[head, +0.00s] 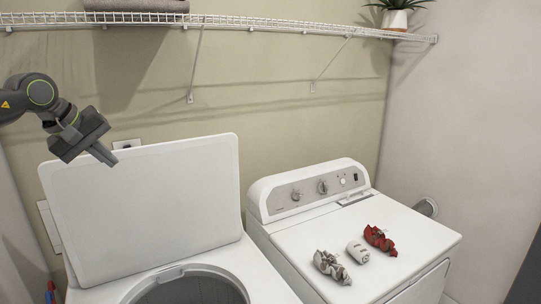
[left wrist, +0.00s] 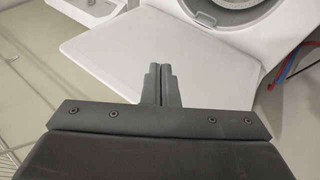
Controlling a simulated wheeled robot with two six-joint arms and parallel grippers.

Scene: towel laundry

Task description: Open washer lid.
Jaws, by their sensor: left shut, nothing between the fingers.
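The washer lid (head: 145,205) is a white panel standing raised at the back of the white washer (head: 118,290), leaning toward the wall. The round drum opening (head: 195,290) shows below it in the head view. My left gripper (head: 110,159) is shut and empty, near the lid's top edge in the head view. In the left wrist view the shut fingers (left wrist: 160,80) show in front of the lid (left wrist: 140,55), with the drum opening (left wrist: 240,12) beyond. I cannot tell whether the fingertips touch the lid. My right gripper is not in view.
A white dryer (head: 400,230) stands to the right. On it lie a grey cloth (head: 331,267), a white object (head: 358,251) and a red cloth (head: 379,240). A wire shelf (head: 270,23) with a plant pot (head: 395,19) runs along the wall above.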

